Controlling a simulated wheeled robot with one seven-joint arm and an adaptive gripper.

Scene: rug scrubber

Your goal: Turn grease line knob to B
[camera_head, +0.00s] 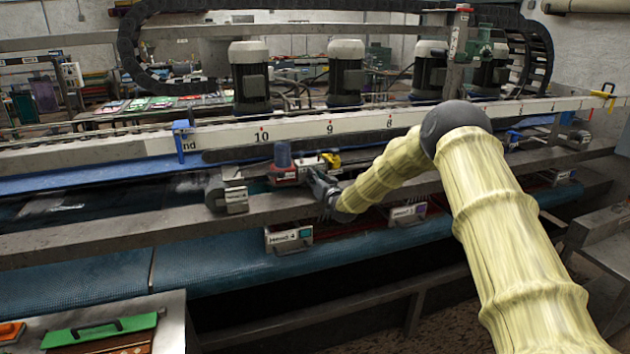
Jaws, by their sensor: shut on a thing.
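A small red and grey unit (287,176) with a blue cylinder (283,154) on top sits on the machine's front beam, near the middle of the view. A white face with small dark marks (311,163) and a yellow part (331,161) are beside the cylinder. My gripper (316,180) reaches in from the right and is shut at the right side of this unit, on what appears to be the grease line knob. The knob itself is hidden by the gripper, and its pointer and the letter B cannot be made out.
Labelled boxes (289,239) hang below the beam, with another (407,213) close under my forearm. A grey motor-like part (227,197) is left of the unit. A numbered white rail (330,128) runs behind, with several motors (346,75) above it.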

